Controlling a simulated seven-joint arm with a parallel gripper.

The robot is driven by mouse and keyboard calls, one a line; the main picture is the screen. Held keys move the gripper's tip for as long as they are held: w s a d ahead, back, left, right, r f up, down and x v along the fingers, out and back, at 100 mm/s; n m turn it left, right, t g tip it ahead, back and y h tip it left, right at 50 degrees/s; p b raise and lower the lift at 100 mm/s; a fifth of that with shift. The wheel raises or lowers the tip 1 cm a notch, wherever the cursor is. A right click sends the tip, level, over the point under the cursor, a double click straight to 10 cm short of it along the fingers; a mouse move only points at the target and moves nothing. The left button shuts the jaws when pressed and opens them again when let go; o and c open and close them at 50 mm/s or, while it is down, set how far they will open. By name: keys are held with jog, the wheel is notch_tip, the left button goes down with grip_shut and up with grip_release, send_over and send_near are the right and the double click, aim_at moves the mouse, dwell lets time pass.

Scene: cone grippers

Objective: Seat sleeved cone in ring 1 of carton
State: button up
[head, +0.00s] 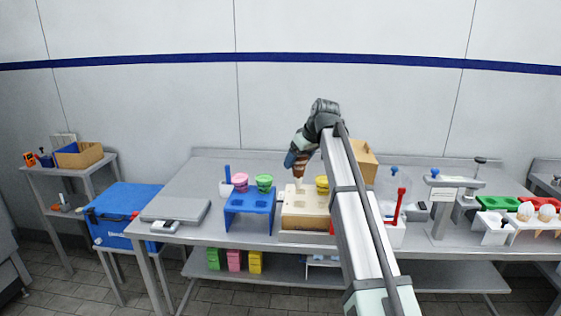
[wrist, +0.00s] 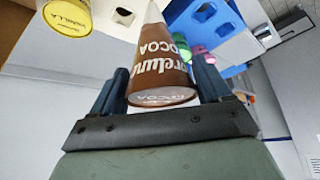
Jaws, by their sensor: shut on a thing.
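My gripper (head: 299,158) is shut on a cone in a brown sleeve marked "COCOA" (wrist: 160,60). In the wrist view the cone sits between my two dark fingers, with its wide end toward the camera and its pale tip pointing away. In the head view it hangs tip down above a cream carton (head: 303,222) with openings in its top. The tip looks apart from the carton, though the exact gap is hard to judge. Part of the carton's pale top with dark openings shows in the wrist view (wrist: 104,22). Ring numbers are not readable.
A cardboard box (head: 367,160) is partly behind my arm.

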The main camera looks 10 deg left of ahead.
aim_at(300, 182)
jog(key=shift+d+f, duration=0.1)
jog(key=shift+d, duration=0.3)
jog(key=shift+f, duration=6.4)
jog(key=o, duration=1)
jog(key=shift+o, duration=0.2)
jog(key=v, duration=1.3)
jog(key=shift+s+r, duration=0.15)
jog(key=shift+r, duration=0.2)
jog(key=shift+d, duration=0.1)
